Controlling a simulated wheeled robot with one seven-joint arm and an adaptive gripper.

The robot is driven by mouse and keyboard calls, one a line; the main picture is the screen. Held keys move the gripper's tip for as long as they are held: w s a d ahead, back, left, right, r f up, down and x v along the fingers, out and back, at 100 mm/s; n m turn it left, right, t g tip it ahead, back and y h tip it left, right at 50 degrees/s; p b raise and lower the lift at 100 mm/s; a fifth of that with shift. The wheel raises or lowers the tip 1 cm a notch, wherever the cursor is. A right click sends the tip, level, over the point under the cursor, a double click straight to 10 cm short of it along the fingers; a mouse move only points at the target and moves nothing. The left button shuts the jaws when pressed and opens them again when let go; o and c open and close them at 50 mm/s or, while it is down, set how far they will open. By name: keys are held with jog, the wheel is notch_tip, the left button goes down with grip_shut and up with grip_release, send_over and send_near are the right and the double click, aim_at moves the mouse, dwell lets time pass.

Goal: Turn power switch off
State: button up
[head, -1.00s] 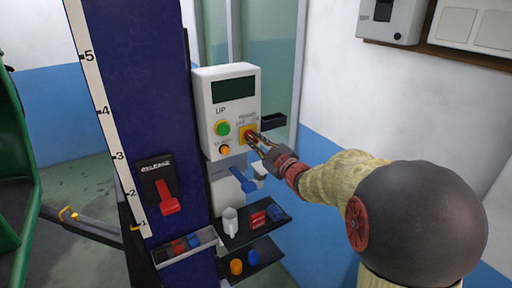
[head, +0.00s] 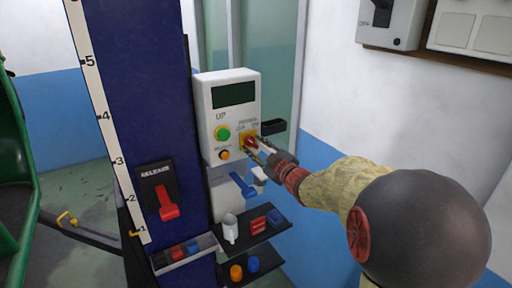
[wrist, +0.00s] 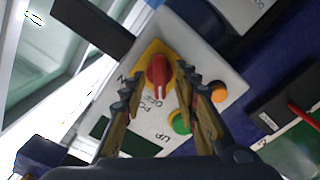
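The power switch is a red rotary knob (head: 249,142) on a yellow plate (wrist: 150,50), at the lower right of the white control box (head: 232,77). In the wrist view the knob (wrist: 158,70) lies between my fingers, its pale-marked end pointing towards the OFF lettering (wrist: 152,101) rather than the ON lettering (wrist: 122,78). My gripper (wrist: 161,79) is open, with a gap showing on each side of the knob. In the head view my gripper (head: 262,152) is just at the knob's lower right; contact cannot be told.
A green button (head: 222,133) and an orange button (head: 224,155) sit left of the knob. A black bracket (head: 274,127) juts out on the right. Shelves (head: 262,236) with small items are below. A red RELEASE lever (head: 167,203) is on the blue column.

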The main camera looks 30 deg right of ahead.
jog(key=s, duration=1.2)
jog(key=shift+d, duration=0.2)
